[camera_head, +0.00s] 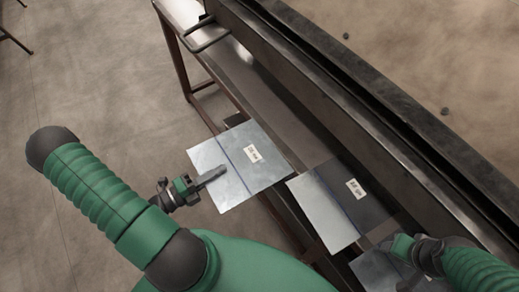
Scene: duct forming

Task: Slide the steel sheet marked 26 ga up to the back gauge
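A steel sheet (236,188) with a blue line and a white label lies at the left, its near part overhanging the bench's front edge. A second labelled sheet (322,212), part bright and part dark, lies to its right. The label lettering is too small to read surely, so I cannot tell which is 26 ga. My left gripper (213,176) is at the left sheet's near edge, a finger over its top; whether it grips is unclear. My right gripper (407,274) is by a third sheet (372,270) at the lower right, its fingers mostly hidden.
The long steel bench (272,112) runs diagonally, with a dark raised bar (330,95) along its far side. A bent handle (208,38) stands at its upper left end. Bare bench shows between the sheets and the bar. The concrete floor is open at left.

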